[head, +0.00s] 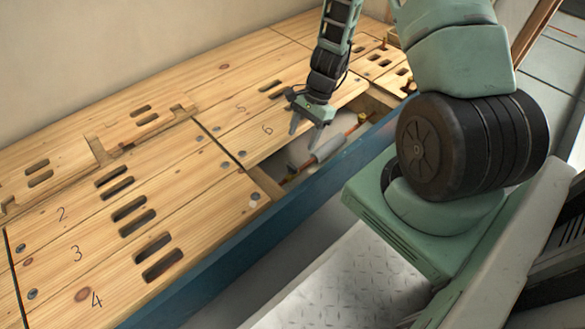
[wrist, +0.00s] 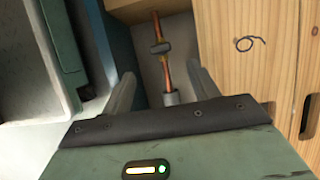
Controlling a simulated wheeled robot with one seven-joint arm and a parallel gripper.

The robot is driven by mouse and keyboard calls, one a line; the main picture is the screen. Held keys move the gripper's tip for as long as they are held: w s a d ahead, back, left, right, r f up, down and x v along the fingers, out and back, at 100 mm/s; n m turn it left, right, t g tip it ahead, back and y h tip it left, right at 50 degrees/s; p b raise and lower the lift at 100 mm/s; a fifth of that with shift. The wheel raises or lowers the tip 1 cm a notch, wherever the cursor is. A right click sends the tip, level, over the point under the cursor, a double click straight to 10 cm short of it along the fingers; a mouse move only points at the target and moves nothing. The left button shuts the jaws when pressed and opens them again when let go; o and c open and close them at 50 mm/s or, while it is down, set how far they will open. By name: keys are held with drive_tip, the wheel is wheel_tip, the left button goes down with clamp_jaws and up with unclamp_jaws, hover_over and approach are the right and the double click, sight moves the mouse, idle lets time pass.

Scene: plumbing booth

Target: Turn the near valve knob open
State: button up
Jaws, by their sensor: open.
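A dark grey valve knob (wrist: 160,48) sits on a copper pipe (wrist: 166,72) in the floor opening, beyond my fingertips in the wrist view. It looks turned across the pipe, slightly tilted. In the head view the knob area (head: 291,170) is small and hard to make out, at the near end of the opening. My gripper (head: 307,131) is open and empty above the opening, beside the board marked 6. In the wrist view its fingers (wrist: 166,79) stand apart on either side of the pipe line, short of the knob. I see no contact.
A grey sleeve (head: 328,147) covers part of the pipe. A wooden joist (wrist: 148,10) closes the opening's near end. Board 6 (head: 285,122) borders one side and a blue edge beam (head: 300,195) the other. More brass fittings (head: 384,44) show at the far end.

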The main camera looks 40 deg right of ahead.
sight(292, 166)
drive_tip(key=b+x, duration=0.5)
drive_tip(key=x, duration=0.5)
drive_tip(key=shift+f+b, duration=0.15)
drive_tip(key=shift+b, duration=0.15)
drive_tip(key=c, duration=1)
